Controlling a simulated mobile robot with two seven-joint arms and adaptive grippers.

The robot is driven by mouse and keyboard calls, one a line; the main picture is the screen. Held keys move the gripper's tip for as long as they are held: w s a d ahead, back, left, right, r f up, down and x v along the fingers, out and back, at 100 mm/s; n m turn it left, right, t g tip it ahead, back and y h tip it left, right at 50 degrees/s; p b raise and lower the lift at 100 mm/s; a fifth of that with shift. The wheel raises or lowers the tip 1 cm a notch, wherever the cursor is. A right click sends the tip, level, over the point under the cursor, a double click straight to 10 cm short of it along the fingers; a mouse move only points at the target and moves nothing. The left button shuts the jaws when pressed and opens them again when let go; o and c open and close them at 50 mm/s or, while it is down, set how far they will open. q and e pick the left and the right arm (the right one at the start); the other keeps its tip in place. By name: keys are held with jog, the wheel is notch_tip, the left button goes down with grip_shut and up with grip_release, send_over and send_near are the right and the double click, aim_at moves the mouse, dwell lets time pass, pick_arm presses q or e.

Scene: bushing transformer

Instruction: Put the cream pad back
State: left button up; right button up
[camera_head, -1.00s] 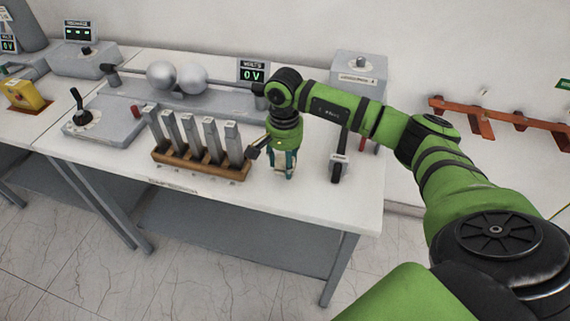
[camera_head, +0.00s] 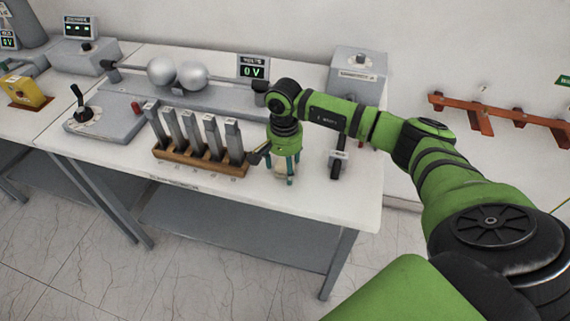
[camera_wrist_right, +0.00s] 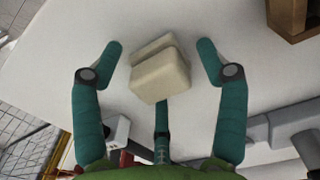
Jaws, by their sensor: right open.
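The cream pad (camera_wrist_right: 160,72) is a small pale block with a groove across it, resting on the white table top in the right wrist view. In the head view the pad (camera_head: 281,168) is partly hidden between my fingers. My right gripper (camera_wrist_right: 158,52) is open, with its teal fingers on either side of the pad and apart from it. In the head view the right gripper (camera_head: 286,176) points down beside the right end of the wooden rack. My left gripper is not in view.
A wooden rack (camera_head: 200,166) with several upright grey bars stands just left of the gripper. A dark-handled tool (camera_head: 337,166) stands to the right. Behind are two metal spheres (camera_head: 177,75) and a 0 V display (camera_head: 253,68). The table's front strip is clear.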

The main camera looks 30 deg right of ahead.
aim_at(285, 162)
jog(key=shift+r, duration=0.2)
jog(key=shift+w+r, duration=0.1)
jog(key=shift+r, duration=0.15)
notch_tip(285, 162, up, 11)
jog(key=b, duration=0.4)
jog(key=shift+r, duration=0.2)
dwell(0.7)
